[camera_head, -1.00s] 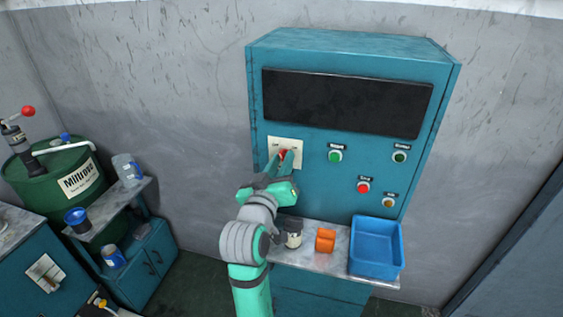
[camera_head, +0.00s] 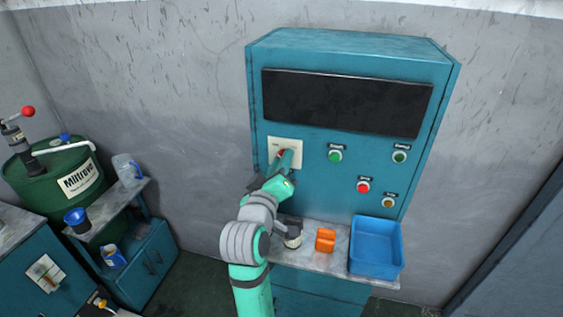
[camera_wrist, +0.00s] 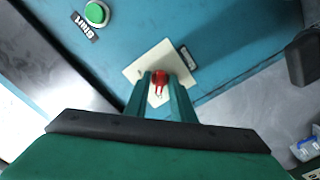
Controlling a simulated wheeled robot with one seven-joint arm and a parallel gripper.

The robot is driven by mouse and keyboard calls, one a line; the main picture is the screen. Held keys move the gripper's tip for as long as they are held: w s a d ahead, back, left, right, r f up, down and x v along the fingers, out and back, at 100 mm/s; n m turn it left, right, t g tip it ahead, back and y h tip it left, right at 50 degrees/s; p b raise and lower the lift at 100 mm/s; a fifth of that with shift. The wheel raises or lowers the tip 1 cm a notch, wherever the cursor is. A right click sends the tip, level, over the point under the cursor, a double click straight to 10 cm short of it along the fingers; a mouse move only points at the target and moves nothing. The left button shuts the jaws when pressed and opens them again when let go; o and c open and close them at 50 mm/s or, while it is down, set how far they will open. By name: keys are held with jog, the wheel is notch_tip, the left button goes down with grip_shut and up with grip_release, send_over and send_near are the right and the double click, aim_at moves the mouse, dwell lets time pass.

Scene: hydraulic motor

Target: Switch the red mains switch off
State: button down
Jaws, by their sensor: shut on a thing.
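The red mains switch (camera_wrist: 160,77) sits on a cream plate (camera_head: 291,146) at the left of the teal control cabinet (camera_head: 352,160). In the head view the switch is mostly covered by my gripper (camera_head: 285,161). In the wrist view my gripper (camera_wrist: 160,84) has its two teal fingers on either side of the red switch, shut on it. The plate (camera_wrist: 146,62) appears turned in the wrist view, and the wrist is rolled. The words on the plate are too small to read.
Green (camera_head: 335,156) and red (camera_head: 363,187) buttons are on the cabinet front right of the switch. Below, a shelf holds a dark-capped jar (camera_head: 293,236), an orange part (camera_head: 325,240) and a blue bin (camera_head: 376,250).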

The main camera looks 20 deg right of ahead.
jog(key=c, duration=1.8)
grip_release()
jog(key=v, duration=1.1)
jog(key=shift+w, duration=0.1)
jog(key=s+a+f+n+y, duration=0.1)
jog(key=s+a+f+y, duration=0.15)
jog(key=f, duration=0.55)
jog(key=s+a+f+t+y, duration=0.15)
jog(key=s+a+f, duration=0.25)
jog(key=f, duration=0.4)
jog(key=s+a+f+n+g+y, duration=0.1)
jog(key=s+a+f+y, duration=0.25)
jog(key=f, duration=0.45)
jog(key=s+a+f+m, duration=0.1)
jog(key=s+f, duration=0.1)
jog(key=s, duration=0.6)
jog(key=s+a+f+m+y, duration=0.1)
jog(key=s+f+m, duration=0.1)
jog(key=s, duration=0.7)
jog(key=s+a+f+m+y, duration=0.1)
jog(key=s+f, duration=0.2)
jog(key=s, duration=0.6)
jog(key=shift+s+a+f+y, duration=0.1)
jog(key=shift+a+f+y, duration=0.15)
jog(key=shift+a, duration=0.15)
